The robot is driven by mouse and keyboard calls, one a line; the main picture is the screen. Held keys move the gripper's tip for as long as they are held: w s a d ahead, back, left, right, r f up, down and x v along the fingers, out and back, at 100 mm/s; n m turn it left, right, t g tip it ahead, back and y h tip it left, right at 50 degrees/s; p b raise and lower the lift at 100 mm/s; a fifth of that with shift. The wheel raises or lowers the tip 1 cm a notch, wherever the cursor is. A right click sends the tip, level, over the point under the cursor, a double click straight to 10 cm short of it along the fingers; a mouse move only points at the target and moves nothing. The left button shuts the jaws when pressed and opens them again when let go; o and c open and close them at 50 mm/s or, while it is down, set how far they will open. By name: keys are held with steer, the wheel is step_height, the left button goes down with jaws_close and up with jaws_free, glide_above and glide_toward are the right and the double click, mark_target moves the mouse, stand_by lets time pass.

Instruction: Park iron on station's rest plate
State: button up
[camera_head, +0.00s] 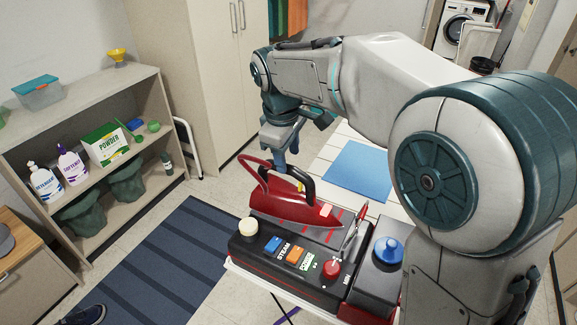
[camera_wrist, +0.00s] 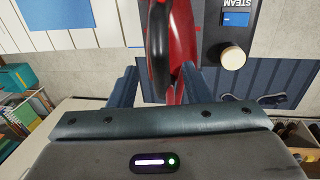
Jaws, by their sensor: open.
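The red iron (camera_head: 290,207) with its black handle (camera_head: 306,181) sits on the back part of the black-and-red station (camera_head: 262,257), its nose toward the right. Striped rest plate (camera_head: 336,234) shows beside and beyond the nose; the iron hides the rest, so I cannot tell how fully it is seated. My gripper (camera_head: 287,150) is open just above the handle. In the wrist view, the two fingers of my gripper (camera_wrist: 159,78) stand apart on either side of the iron (camera_wrist: 182,35) and its handle (camera_wrist: 158,48), with gaps visible.
The station carries a cream knob (camera_head: 248,227), a red knob (camera_head: 331,267) and a blue knob (camera_head: 388,250). A shelf (camera_head: 150,200) with bottles and boxes stands left. A tall cabinet (camera_head: 195,70) is behind. A striped rug (camera_head: 165,262) covers the floor at left.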

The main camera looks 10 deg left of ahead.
step_height(320, 180, up, 7)
steer(key=s, duration=0.1)
steer(key=shift+a+f, duration=0.2)
steer(key=s+d+f+m, duration=0.2)
steer(key=s+d+m, duration=0.2)
steer(key=d, duration=0.4)
steer(key=s+d+f+m, duration=0.2)
steer(key=s+d+m, duration=0.15)
steer(key=d, duration=0.45)
steer(key=s+d+f+m, duration=0.2)
steer(key=s, duration=0.1)
steer(key=s+d+f+m, duration=0.2)
steer(key=s+d+f, duration=0.1)
steer(key=s, duration=0.1)
steer(key=s+d+f+m+t, duration=0.1)
steer(key=s+d+f+m, duration=0.1)
steer(key=s+d, duration=0.1)
steer(key=shift+s+f+m+y, duration=0.25)
steer(key=shift+s+m+y, duration=0.05)
steer(key=shift+m, duration=0.05)
stand_by(0.3)
